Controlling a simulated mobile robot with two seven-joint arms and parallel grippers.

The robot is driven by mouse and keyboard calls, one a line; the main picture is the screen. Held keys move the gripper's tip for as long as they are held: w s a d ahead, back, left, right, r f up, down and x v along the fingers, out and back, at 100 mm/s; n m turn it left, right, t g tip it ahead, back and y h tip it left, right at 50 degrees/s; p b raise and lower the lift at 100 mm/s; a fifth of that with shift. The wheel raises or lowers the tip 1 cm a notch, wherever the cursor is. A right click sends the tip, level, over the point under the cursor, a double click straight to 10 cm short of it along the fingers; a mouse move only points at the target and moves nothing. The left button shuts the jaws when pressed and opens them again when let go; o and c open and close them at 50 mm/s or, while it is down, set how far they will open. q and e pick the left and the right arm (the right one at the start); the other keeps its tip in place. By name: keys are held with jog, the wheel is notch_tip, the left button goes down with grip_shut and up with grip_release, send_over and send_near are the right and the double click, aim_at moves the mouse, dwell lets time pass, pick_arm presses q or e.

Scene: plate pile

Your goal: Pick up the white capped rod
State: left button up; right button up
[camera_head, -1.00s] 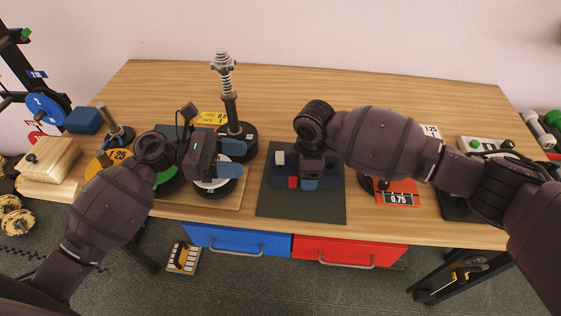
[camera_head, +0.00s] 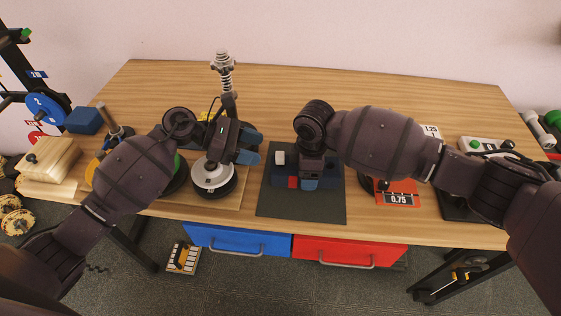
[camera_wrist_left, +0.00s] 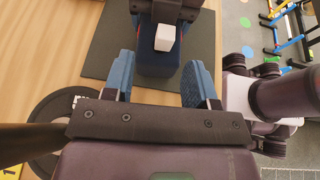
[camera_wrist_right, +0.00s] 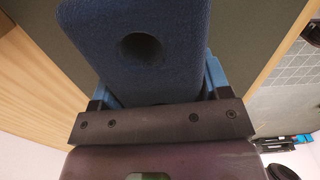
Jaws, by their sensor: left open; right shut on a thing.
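The white cap (camera_head: 280,158) that I take for the rod's stands at the left part of a dark blue block (camera_head: 333,181) on a dark mat. In the left wrist view the white cap (camera_wrist_left: 164,38) is ahead, between the finger lines; any rod below it is hidden. My left gripper (camera_head: 250,147) is open and empty, left of the cap and apart from it; its blue fingers show in the left wrist view (camera_wrist_left: 158,78). My right gripper (camera_head: 310,180) is shut on the blue block; the right wrist view shows the block (camera_wrist_right: 185,45), with a round hole, between its fingers.
The dark mat (camera_head: 300,208) has bare room in front of the block. Left of it are a black-and-white disc (camera_head: 213,182) and an upright spring post (camera_head: 225,75). An orange 0.75 plate (camera_head: 398,192) lies to the right. My right forearm crosses the table's right side.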

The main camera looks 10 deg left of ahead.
aim_at(274, 164)
pick_arm(q)
jog(key=shift+s+x, duration=0.2)
jog(key=shift+x, duration=2.45)
jog(key=shift+r, duration=0.1)
grip_shut()
